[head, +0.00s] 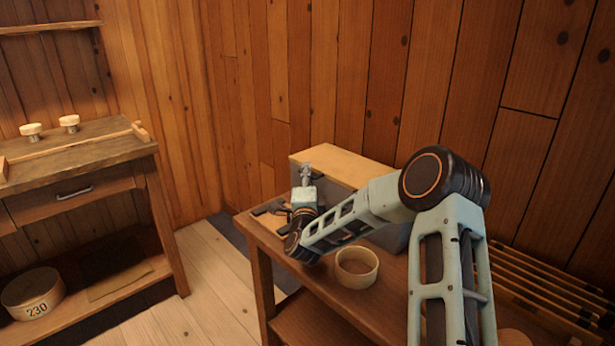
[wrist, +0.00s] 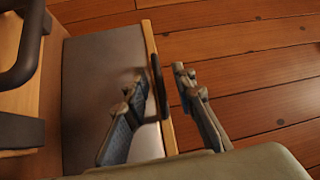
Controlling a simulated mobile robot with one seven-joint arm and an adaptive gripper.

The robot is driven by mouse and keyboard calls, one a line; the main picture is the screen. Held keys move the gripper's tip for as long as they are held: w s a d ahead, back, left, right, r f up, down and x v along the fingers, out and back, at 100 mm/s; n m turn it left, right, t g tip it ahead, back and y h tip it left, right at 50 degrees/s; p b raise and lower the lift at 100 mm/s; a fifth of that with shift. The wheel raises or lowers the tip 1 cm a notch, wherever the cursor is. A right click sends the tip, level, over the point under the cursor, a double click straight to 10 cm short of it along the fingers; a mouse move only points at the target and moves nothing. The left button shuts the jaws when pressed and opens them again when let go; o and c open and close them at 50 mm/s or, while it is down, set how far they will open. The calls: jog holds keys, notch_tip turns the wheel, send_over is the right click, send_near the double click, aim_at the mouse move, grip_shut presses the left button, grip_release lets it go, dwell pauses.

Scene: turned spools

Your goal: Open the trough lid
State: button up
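The trough (head: 395,235) is a grey box on the wooden table, partly hidden behind my arm. Its pale wooden lid (head: 345,167) lies flat on top, closed. My gripper (head: 306,170) is at the left front corner of the trough, near the lid's edge. In the wrist view my gripper (wrist: 158,82) is open, with one finger each side of a thin dark handle (wrist: 157,87) at the lid's pale edge (wrist: 152,50). The fingers look apart from the handle. The trough's grey face (wrist: 95,80) fills the left middle there.
A round pale bowl (head: 356,267) stands on the table (head: 258,232) in front of the trough, below my forearm. Dark flat pieces (head: 268,208) lie left of the trough. A slatted rack (head: 545,285) is at right. A plank wall (head: 340,80) stands close behind.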

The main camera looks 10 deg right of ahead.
jog(key=shift+c, duration=0.4)
grip_shut()
jog(key=shift+r, duration=0.1)
